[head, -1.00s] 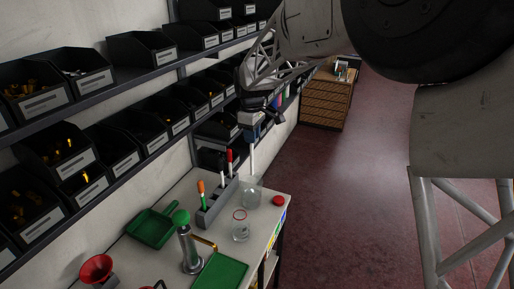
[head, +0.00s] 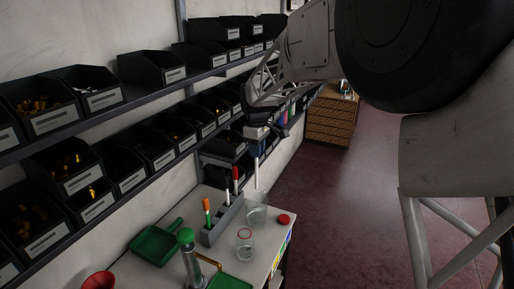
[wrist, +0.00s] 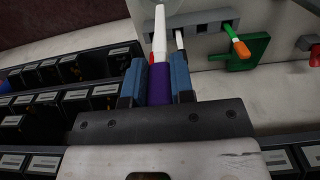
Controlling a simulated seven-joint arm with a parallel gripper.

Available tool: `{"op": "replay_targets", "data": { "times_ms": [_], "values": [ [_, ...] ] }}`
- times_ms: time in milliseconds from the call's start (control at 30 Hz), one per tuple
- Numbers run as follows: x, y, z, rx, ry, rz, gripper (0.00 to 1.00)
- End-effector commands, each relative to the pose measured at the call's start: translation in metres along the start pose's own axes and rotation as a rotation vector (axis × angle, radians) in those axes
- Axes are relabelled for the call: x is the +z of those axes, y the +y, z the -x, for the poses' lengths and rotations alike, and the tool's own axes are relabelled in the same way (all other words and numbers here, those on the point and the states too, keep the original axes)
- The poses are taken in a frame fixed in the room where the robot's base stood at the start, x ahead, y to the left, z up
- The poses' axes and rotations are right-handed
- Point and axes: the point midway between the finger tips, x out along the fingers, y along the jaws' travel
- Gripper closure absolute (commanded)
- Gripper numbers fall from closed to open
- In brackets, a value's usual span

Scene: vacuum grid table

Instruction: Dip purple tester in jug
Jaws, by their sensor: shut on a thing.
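My gripper (head: 263,143) is shut on the purple tester (wrist: 160,84), whose purple body sits between the blue finger pads in the wrist view. The tester's white tip (head: 256,174) points down in the head view. The clear glass jug (head: 257,213) stands on the white table, just below the tip. The lower end of the tip appears at or just above the jug's rim; I cannot tell whether it is inside.
A grey rack (head: 218,229) with orange, red and white testers stands left of the jug. A glass jar (head: 245,246) is in front and a red cap (head: 283,219) to the right. A green dustpan (head: 155,243) lies left. Shelves of black bins (head: 147,150) line the wall.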

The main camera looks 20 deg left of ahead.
Motion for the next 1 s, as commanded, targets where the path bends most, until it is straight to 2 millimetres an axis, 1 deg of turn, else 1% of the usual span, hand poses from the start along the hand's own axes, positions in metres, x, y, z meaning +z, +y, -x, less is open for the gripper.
{"op": "replay_targets", "data": {
  "times_ms": [1000],
  "values": [
    [0.000,0.000,-0.069,0.000,0.000,0.000,1.00]
  ]
}}
